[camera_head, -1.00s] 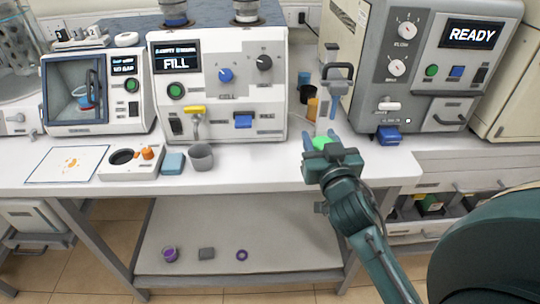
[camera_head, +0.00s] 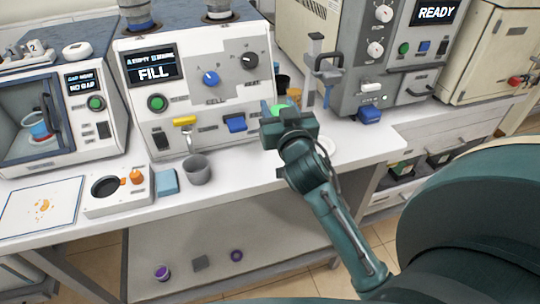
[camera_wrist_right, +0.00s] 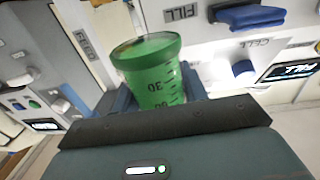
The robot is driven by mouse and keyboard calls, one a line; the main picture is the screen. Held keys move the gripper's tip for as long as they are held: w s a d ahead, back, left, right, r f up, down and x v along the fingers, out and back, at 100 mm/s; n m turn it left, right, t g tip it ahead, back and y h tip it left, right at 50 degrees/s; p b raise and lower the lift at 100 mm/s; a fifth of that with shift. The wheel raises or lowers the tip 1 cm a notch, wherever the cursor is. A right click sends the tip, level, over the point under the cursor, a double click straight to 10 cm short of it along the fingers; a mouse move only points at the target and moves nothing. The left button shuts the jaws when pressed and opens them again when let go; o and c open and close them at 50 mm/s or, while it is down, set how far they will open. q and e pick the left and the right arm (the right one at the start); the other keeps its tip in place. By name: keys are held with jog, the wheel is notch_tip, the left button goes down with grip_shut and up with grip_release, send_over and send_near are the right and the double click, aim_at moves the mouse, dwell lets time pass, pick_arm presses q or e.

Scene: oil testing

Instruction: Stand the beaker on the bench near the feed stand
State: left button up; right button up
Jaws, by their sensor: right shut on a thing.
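The green beaker (camera_head: 283,108), with dark graduation marks, is in my right gripper (camera_head: 280,112). In the right wrist view the beaker (camera_wrist_right: 155,75) sits between the fingers, its lower part hidden by the gripper body. The gripper is shut on it and holds it over the white bench (camera_head: 235,185), in front of the fill machine's right side. An upright grey stand with a black clamp (camera_head: 322,72), perhaps the feed stand, is just behind and right of the gripper. I cannot tell whether the beaker touches the bench. My left gripper is not in view.
A grey cup (camera_head: 197,170), a blue block (camera_head: 167,181) and a white holder (camera_head: 118,190) stand at the front left. The fill machine (camera_head: 200,75) and the READY machine (camera_head: 385,60) line the back.

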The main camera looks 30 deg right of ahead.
notch_tip(320, 180, down, 6)
jog(key=shift+r+b, duration=0.1)
jog(key=shift+b, duration=0.4)
jog(key=shift+f, duration=0.25)
notch_tip(320, 180, down, 3)
jog(key=shift+f+b, duration=0.15)
jog(key=shift+b, duration=0.4)
jog(key=shift+f, duration=0.15)
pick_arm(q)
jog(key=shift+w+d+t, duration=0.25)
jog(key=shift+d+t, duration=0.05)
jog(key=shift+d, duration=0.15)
pick_arm(e)
jog(key=shift+f, duration=0.2)
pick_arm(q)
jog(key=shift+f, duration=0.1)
pick_arm(e)
jog(key=o, duration=1.1)
jog(key=shift+r, duration=0.1)
jog(key=shift+c, duration=0.2)
